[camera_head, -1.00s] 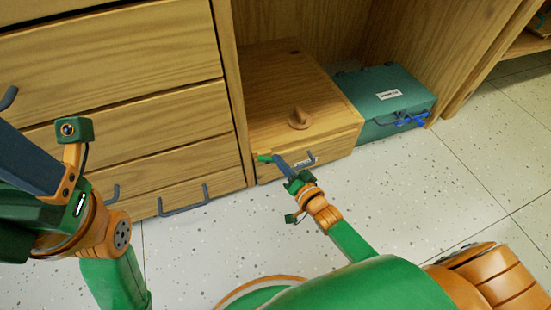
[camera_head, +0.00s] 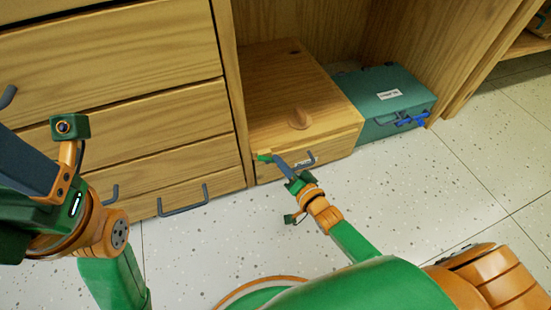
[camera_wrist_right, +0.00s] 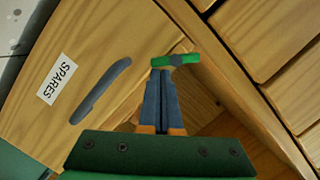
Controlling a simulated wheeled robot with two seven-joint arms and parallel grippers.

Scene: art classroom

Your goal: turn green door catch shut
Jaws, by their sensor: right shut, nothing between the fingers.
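The green door catch (camera_head: 265,158) sits at the upper left of the front of a low wooden box. In the right wrist view the catch (camera_wrist_right: 176,60) is a short green bar on a dark pivot, lying crosswise just beyond my fingertips. My right gripper (camera_head: 279,161) is shut and empty, its tips at the catch. In the right wrist view its closed fingers (camera_wrist_right: 162,75) touch or nearly touch the bar; I cannot tell which. My left gripper is not in view; only part of my left arm shows at the left.
The wooden box (camera_head: 285,85) has a knob on top, a grey handle (camera_wrist_right: 100,90) and a SPARES label (camera_wrist_right: 62,79). A teal case (camera_head: 385,95) with a blue latch stands to its right. Drawers (camera_head: 130,115) stand to the left. The speckled floor (camera_head: 420,190) in front is clear.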

